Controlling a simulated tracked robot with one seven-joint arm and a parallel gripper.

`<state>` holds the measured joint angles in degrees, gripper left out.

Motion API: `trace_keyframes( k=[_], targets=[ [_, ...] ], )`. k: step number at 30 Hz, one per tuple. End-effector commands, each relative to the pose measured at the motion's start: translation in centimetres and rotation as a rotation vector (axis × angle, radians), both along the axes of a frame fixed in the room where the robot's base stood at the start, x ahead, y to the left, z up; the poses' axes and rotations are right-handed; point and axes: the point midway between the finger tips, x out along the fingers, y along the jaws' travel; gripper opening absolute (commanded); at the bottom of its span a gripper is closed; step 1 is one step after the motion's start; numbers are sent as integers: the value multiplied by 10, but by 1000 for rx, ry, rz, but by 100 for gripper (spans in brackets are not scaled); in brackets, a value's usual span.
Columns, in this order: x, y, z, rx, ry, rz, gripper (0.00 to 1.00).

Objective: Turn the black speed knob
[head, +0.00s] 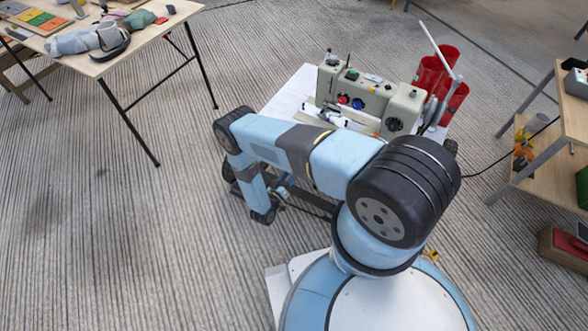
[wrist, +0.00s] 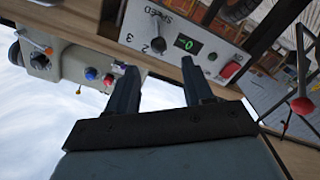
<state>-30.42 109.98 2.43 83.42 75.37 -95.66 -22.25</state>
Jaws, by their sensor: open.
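The black speed knob (wrist: 158,45) shows in the wrist view on a pale control panel (wrist: 131,29) marked SPEED, with the numerals 2 and 3 beside it. A small green display (wrist: 187,43) next to the knob reads 0. My gripper (wrist: 158,72) is open, with its two dark fingers apart and nothing between them. Its fingertips point toward the panel, and the knob appears just beyond the gap between them. I cannot tell the exact distance. In the head view I cannot make out the knob or panel, and my arm covers part of that area.
A cluttered table (head: 125,50) is at upper left, wooden shelves (head: 545,150) at right.

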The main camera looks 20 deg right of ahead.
Motion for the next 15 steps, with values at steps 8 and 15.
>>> trace_keyframes(
  k=[8,15],
  targets=[
    [-21,21,0,0,0,1,51],
    [-23,23,0,0,0,0,51]
  ],
)
